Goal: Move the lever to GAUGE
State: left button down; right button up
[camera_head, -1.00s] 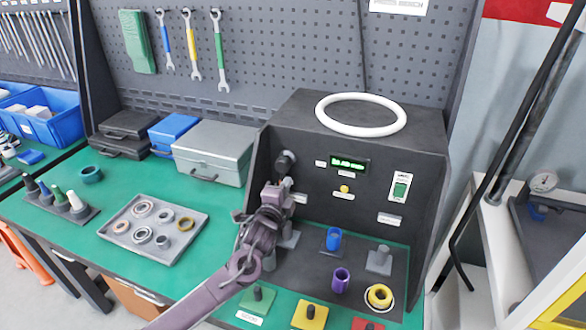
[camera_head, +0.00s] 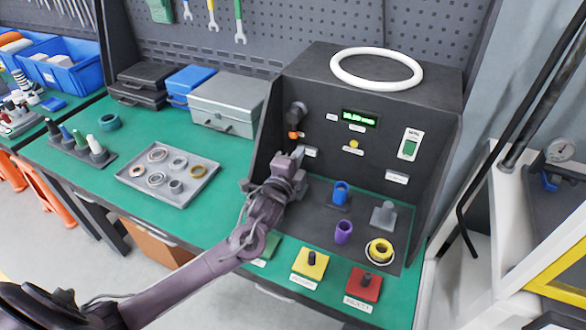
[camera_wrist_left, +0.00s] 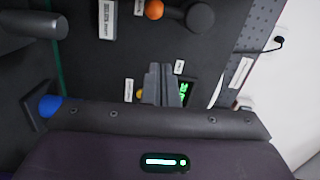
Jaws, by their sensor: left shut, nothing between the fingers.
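The lever (camera_head: 293,133) is on the left of the dark test panel, with an orange end hanging below a round black hub (camera_head: 298,108). In the left wrist view the orange ball (camera_wrist_left: 154,9) and the hub (camera_wrist_left: 200,17) are at the top edge. My left gripper (camera_head: 297,154) is shut and empty, just below the lever end and apart from it. Its closed fingers (camera_wrist_left: 161,84) also show in the left wrist view. Small white labels (camera_head: 309,152) are near the lever; I cannot read which is GAUGE. My right gripper is not in view.
The panel has a green display (camera_head: 360,117), a yellow button (camera_head: 353,144) and a green switch (camera_head: 409,148). A white ring (camera_head: 376,82) lies on top. Blue (camera_head: 341,190) and purple (camera_head: 343,232) cylinders stand below. A grey parts tray (camera_head: 137,187) lies to the left.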

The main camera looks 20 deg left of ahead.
pick_arm(q)
jog(key=s, duration=0.4)
jog(key=shift+d+r+b, duration=0.15)
jog(key=shift+d+b, duration=0.15)
jog(key=shift+s, duration=0.1)
